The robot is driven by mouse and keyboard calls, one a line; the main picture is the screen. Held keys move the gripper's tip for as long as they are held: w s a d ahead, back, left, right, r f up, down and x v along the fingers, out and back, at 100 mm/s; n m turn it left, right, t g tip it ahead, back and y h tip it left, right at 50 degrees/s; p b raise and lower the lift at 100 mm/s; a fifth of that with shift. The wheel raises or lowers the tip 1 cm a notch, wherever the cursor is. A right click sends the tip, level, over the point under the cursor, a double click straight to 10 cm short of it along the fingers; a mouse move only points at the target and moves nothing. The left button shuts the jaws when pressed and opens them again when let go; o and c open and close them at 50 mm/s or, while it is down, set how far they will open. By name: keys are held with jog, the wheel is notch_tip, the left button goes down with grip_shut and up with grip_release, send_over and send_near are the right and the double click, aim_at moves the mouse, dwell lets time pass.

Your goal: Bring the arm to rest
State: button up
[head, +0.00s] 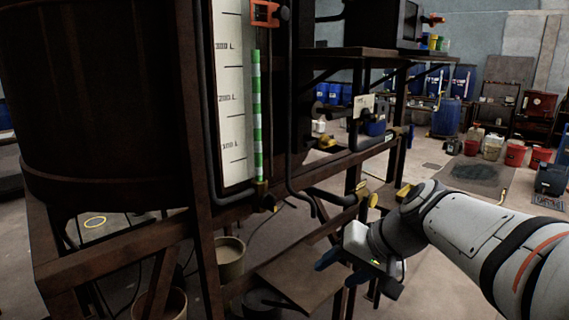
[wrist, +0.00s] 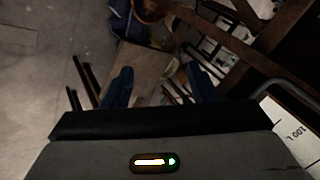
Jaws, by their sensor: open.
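My gripper (head: 328,262) is in front of the lower right side of the vat's frame, on the end of my white arm, which reaches in from the right edge of the head view. In the wrist view my gripper (wrist: 160,88) shows two blue fingers set wide apart. Nothing is between them. Below and beyond them is a brown board or shelf with floor around it, too dark to make out fully.
A large dark vat (head: 90,100) on a brown frame fills the left. A white level scale (head: 232,110) with a green-striped tube stands beside it. A beige bucket (head: 230,258) sits below.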

jog(key=s+d+f+n+g+h, duration=0.1)
jog(key=s+d+f+h, duration=0.4)
jog(key=s+f, duration=0.4)
jog(key=shift+s+n+g+h+p, duration=0.4)
jog(key=shift+s+h, duration=0.1)
jog(key=shift+s, duration=0.5)
jog(key=shift+f, duration=0.1)
